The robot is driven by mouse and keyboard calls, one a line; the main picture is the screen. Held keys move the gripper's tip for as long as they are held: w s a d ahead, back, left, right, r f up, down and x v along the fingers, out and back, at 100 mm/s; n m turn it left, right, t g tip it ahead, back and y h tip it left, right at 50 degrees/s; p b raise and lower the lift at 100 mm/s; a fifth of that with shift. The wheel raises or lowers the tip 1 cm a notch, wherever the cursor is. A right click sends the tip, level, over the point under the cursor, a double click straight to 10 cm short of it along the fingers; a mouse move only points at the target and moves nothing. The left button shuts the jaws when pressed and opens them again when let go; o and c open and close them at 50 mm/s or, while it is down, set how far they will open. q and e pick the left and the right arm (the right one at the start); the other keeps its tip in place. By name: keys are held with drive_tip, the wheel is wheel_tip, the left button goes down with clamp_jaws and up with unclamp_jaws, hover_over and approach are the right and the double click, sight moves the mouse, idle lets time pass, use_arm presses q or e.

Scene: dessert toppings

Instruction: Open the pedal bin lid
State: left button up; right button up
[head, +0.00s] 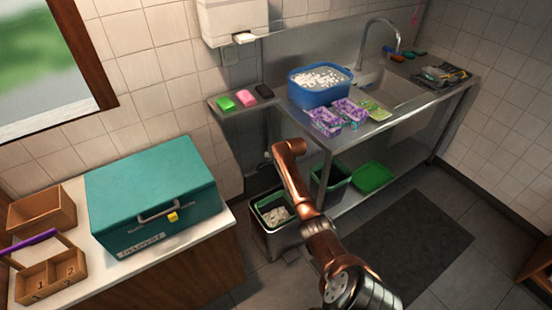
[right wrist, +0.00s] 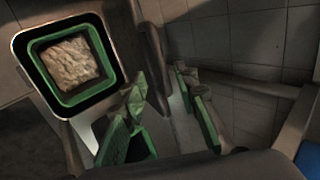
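The pedal bin (head: 262,238) stands on the floor between the counter and the sink bench. Its top is open, and pale crumpled contents show inside a green inner rim. The open bin also shows at the upper left of the right wrist view (right wrist: 28,72). A small pedal-like part (head: 291,256) sticks out at its front foot. I cannot clearly make out the lid. My right gripper (right wrist: 162,95) is open and empty, its green-padded fingers apart, beside the bin. In the head view its fingers are mostly hidden by my copper arm. My left gripper is out of view.
A second dark bin (head: 328,186) with a green rim stands right of the pedal bin. A green tray (head: 372,177) lies on the lower shelf. A blue tub (head: 318,95) stands on the sink bench. A teal box (head: 150,190) is on the left counter. Floor by the mat (head: 410,235) is clear.

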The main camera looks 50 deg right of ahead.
drive_tip(key=shift+v, duration=1.9)
drive_tip(key=shift+f, duration=0.1)
